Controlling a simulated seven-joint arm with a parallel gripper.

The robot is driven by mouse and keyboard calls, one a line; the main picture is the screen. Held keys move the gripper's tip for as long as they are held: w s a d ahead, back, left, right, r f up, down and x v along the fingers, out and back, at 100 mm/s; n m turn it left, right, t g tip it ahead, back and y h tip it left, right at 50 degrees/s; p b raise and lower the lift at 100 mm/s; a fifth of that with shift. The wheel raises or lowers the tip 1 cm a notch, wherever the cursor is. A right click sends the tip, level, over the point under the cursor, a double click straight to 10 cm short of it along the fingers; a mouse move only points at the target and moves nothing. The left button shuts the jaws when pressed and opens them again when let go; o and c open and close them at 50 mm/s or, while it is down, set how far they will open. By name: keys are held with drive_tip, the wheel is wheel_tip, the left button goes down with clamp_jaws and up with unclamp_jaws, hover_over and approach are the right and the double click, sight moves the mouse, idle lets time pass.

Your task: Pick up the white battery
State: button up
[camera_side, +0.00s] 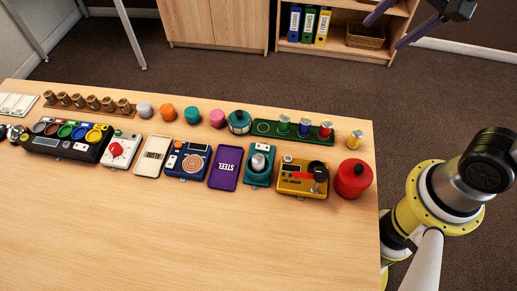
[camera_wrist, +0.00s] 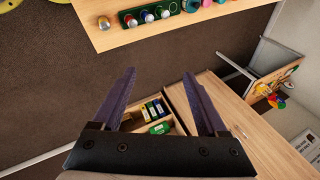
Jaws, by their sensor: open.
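I cannot make out a white battery in either view. A green holder (camera_side: 263,128) at the back right of the table carries battery-like cylinders with silver tops: a green one (camera_side: 284,123), a blue one (camera_side: 304,126) and a red one (camera_side: 326,130). A yellow one (camera_side: 355,140) stands to the right of the holder. The holder also shows at the top of the wrist view (camera_wrist: 174,10). My gripper (camera_side: 383,34) is open and empty, up at the top right, away from the table. Its purple fingers are spread in the wrist view (camera_wrist: 158,73).
A red canister (camera_side: 353,179) and a yellow device (camera_side: 302,178) stand near the table's right end. Several devices, a purple steel box (camera_side: 226,167) and coloured lumps line the back. The table's front (camera_side: 200,240) is clear. A shelf with binders (camera_side: 308,25) stands behind.

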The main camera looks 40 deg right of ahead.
drive_tip(key=w+a+f+m+g, duration=0.2)
drive_tip(key=w+a+m, duration=0.1)
drive_tip(key=w+a, duration=0.3)
drive_tip(key=g, duration=0.3)
hover_over(258, 158)
wheel_tip(258, 158, down, 18)
drive_tip(key=r, duration=0.1)
drive_tip(key=shift+n+h, duration=0.3)
wheel_tip(258, 158, down, 14)
drive_tip(key=shift+r, duration=0.15)
clamp_jaws()
